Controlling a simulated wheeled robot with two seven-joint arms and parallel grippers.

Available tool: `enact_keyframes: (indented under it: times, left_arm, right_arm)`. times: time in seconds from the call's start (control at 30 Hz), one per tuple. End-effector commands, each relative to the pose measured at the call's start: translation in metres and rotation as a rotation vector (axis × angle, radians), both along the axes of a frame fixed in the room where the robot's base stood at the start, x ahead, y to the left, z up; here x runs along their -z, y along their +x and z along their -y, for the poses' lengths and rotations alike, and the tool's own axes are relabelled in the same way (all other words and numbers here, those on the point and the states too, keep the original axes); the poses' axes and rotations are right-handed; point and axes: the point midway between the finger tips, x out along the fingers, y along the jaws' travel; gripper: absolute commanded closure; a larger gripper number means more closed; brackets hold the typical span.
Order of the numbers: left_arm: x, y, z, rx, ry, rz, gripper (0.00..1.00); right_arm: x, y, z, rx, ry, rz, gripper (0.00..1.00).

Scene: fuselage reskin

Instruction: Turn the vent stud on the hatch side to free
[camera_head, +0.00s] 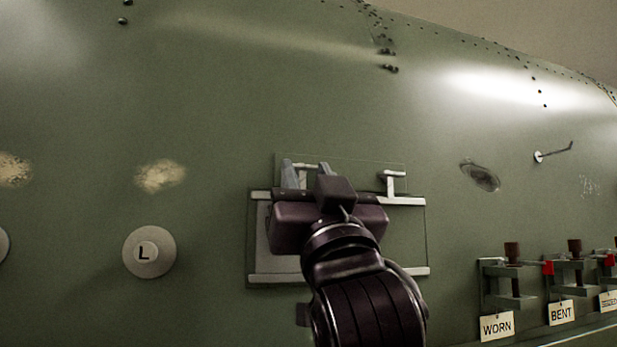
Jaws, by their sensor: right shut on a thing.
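A hatch panel (405,240) with pale rails along its top and bottom is set in the green fuselage wall. Two pale T-shaped studs stand at its top edge. The right stud (394,182) is in plain view and nothing touches it. My right gripper (307,173) is in front of the hatch's upper left, with its fingers shut around the left stud (303,168). Only the top bar and part of the stem of that stud show between the fingers. The gripper body and wrist hide the middle of the hatch. My left gripper is out of view.
A round disc marked L (148,253) is on the wall at left. At lower right, clamps hang with tags WORN (497,326) and BENT (562,313), and another is cut off. A thin rod (553,152) sticks out at right. The wall above the hatch is clear.

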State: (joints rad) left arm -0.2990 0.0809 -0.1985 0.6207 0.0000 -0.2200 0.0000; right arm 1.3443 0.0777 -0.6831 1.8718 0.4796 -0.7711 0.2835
Motion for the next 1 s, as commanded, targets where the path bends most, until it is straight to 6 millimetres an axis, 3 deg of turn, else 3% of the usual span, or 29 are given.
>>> enact_keyframes:
  times: [0.27,1.0]
  left_arm:
    - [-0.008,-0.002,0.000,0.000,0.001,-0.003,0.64]
    - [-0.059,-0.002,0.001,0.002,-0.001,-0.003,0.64]
  right_arm:
    - [-0.001,0.002,0.002,0.002,-0.069,0.018,0.90]
    - [-0.005,0.004,0.010,0.003,-0.527,0.169,0.90]
